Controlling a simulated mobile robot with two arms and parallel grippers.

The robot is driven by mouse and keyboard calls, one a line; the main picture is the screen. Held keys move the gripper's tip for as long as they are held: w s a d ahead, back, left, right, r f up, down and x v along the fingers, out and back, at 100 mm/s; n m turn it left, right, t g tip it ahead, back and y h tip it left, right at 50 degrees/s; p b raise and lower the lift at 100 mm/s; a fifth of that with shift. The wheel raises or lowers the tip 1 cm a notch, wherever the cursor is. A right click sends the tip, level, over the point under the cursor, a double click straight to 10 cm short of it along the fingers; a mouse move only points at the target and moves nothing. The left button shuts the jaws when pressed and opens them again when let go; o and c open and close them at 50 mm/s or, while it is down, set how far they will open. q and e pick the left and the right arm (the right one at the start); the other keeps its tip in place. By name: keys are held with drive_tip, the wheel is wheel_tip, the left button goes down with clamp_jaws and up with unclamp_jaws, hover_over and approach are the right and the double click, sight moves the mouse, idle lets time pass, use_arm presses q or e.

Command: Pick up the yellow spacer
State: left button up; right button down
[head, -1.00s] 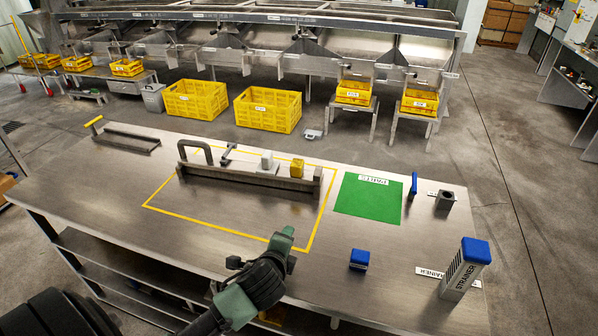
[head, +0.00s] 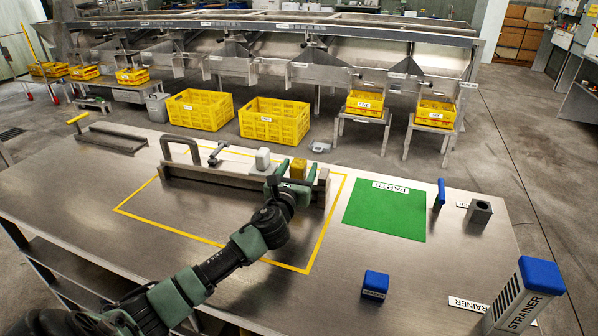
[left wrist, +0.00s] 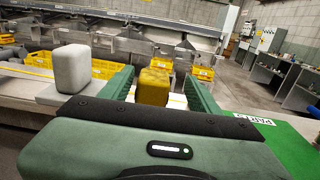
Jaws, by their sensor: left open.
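The yellow spacer (head: 298,168) is a small block at the right part of the long metal bar fixture (head: 225,180) on the table. It also shows in the left wrist view (left wrist: 154,86), where it stands between my two green fingers. My left gripper (head: 289,177) is open at the fixture, on the near side of the spacer. Whether the fingers touch the spacer cannot be told. A white block (head: 262,159) stands to the left of the spacer and appears left of the fingers in the left wrist view (left wrist: 71,70). My right gripper is not in view.
A green parts mat (head: 385,215) lies to the right. A blue-topped block (head: 375,284), a blue-handled item (head: 439,194), a grey hollow block (head: 479,212) and the strainer (head: 524,300) stand on the table. Yellow crates (head: 275,122) stand on the floor behind it.

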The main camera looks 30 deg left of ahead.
sight(300, 159)
use_arm(q)
drive_tip(key=x, duration=0.4)
drive_tip(key=shift+w+a+r, duration=0.1)
drive_tip(key=shift+a+r, duration=0.05)
drive_tip(key=shift+a, duration=0.3)
drive_tip(key=shift+w+a, duration=0.1)
drive_tip(key=shift+w, duration=0.3)
clamp_jaws()
